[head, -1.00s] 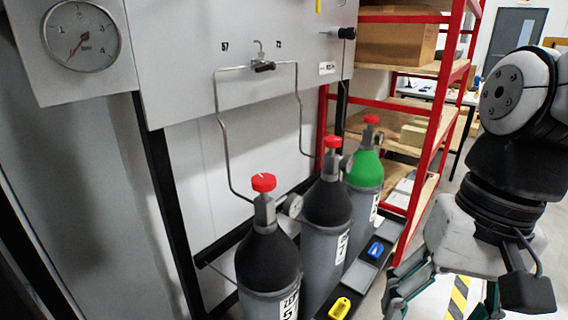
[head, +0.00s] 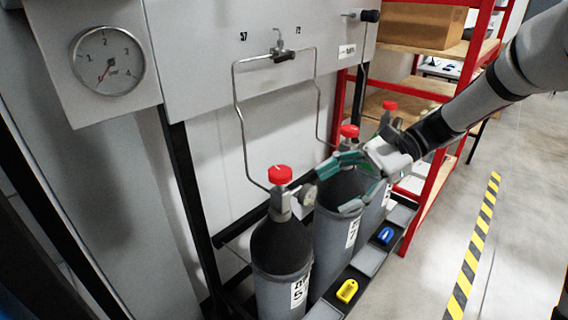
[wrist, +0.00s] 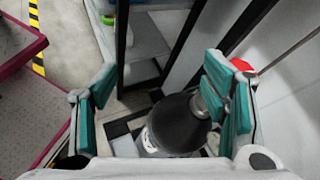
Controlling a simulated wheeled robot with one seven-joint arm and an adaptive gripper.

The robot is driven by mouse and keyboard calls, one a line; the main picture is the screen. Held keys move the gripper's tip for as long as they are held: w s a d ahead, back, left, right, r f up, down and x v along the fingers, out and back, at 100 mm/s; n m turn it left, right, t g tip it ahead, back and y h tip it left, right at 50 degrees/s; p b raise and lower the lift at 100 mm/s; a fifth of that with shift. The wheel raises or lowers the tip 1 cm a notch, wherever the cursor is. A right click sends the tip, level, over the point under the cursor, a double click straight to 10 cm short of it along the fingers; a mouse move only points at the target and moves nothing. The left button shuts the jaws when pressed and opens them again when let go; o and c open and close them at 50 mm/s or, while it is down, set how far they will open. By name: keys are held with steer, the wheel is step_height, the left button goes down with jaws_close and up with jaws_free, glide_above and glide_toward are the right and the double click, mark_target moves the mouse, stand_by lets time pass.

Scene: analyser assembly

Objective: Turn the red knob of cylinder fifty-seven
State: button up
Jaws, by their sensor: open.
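The nearest cylinder (head: 281,246) is grey with a black shoulder, and its label partly reads 5. Its red knob (head: 280,174) tops the valve, clear in the head view. My gripper (head: 335,190) is open, with green-padded fingers, to the right of that knob and apart from it, in front of the middle cylinder. In the wrist view, a black-shouldered cylinder (wrist: 183,122) lies beyond and between the open fingers (wrist: 160,78). A red knob (wrist: 242,65) shows partly behind the right finger there; I cannot tell which cylinder it belongs to.
The middle cylinder's knob (head: 349,131) and the far one's knob (head: 390,105) stand close behind my gripper. Thin pipes (head: 237,115) hang from the grey panel marked 57. A red shelf rack (head: 436,172) stands behind; floor at the right is free.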

mark_target(281, 174)
steer(key=w+d+f+m+t+y+p, duration=0.1)
steer(key=w+f+m+t+y, duration=0.15)
steer(key=w, duration=0.25)
steer(key=w+d+f+m+t+y+p, duration=0.1)
steer(key=w+f+m+y+p, duration=0.1)
steer(key=w+m+y, duration=0.3)
steer(key=shift+n+h, duration=0.65)
steer(key=shift+h, duration=0.2)
steer(key=a, duration=1.4)
steer(key=shift+f, duration=0.15)
steer(key=c, duration=1.1)
